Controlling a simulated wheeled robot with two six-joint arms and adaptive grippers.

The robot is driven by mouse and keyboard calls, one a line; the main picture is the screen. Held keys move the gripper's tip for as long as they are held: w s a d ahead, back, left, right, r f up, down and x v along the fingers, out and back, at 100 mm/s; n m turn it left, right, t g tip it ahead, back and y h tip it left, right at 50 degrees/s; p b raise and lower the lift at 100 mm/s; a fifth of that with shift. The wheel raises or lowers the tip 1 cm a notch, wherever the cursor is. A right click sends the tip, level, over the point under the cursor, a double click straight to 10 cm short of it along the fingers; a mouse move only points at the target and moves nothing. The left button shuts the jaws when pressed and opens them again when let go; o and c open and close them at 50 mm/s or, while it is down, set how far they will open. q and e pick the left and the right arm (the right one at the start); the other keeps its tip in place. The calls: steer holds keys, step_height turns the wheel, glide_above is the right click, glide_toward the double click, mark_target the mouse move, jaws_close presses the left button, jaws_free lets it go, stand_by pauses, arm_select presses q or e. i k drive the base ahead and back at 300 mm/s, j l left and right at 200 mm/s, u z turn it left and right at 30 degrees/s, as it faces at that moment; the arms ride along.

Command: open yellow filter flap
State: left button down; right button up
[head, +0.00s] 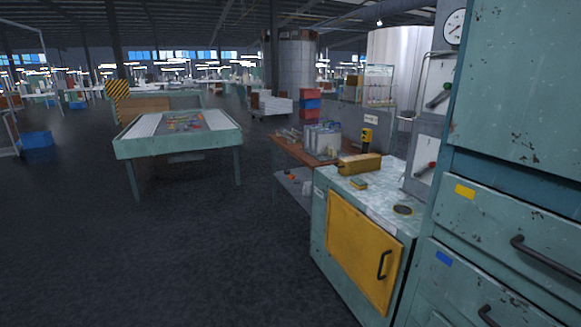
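A yellow flap (360,250) is on the front of a teal cabinet (320,207) at the lower right of the head view. The flap looks shut, flush with the cabinet front. A dark vertical handle (383,265) sits near its right edge. Neither of my grippers is in view.
A yellow box (360,164) lies on the cabinet top. A tall teal drawer unit (500,210) with dark handles stands close at the right. A wooden bench (293,147) is behind the cabinet. A teal table (178,141) stands farther left. The dark floor (200,265) in front is clear.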

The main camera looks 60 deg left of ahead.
mark_target(354, 165)
steer(key=u, duration=1.4)
steer(key=i+j+u, duration=0.15)
steer(key=i+j, duration=0.2)
steer(key=i, duration=0.55)
steer(key=i+j+u, duration=0.15)
steer(key=i, duration=0.75)
steer(key=i+j+u, duration=0.15)
steer(key=i, duration=0.75)
